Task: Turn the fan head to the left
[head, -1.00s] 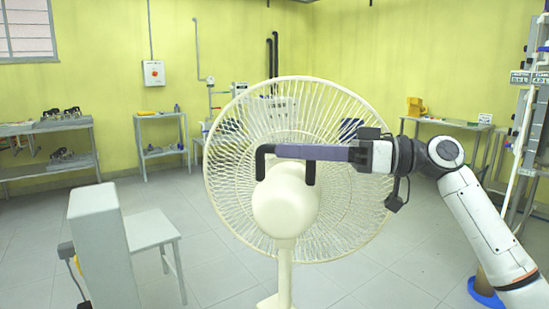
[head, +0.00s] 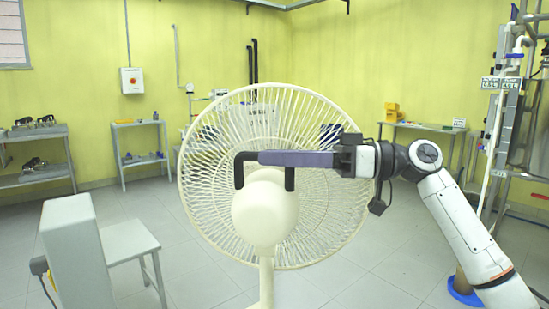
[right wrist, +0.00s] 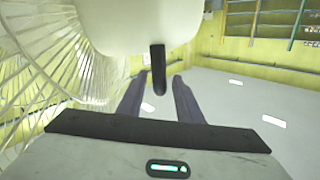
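The cream fan (head: 265,212) stands in the middle of the head view, its round wire guard facing away from me. A black handle (head: 240,172) shaped like an upside-down U rises from the motor housing; its upper bar is partly hidden behind my fingers. My right gripper (head: 262,157) reaches in from the right, its purple fingers lying along that bar. In the right wrist view, the handle (right wrist: 158,68) stands between the two fingers (right wrist: 158,92), with a gap visible on each side, so the gripper is open around it. My left gripper is out of view.
A grey stool (head: 128,240) and a light upright panel (head: 75,250) stand on the left. Shelves (head: 140,150) line the back wall. A pipe rack (head: 505,130) stands at the right. The floor around the fan looks clear.

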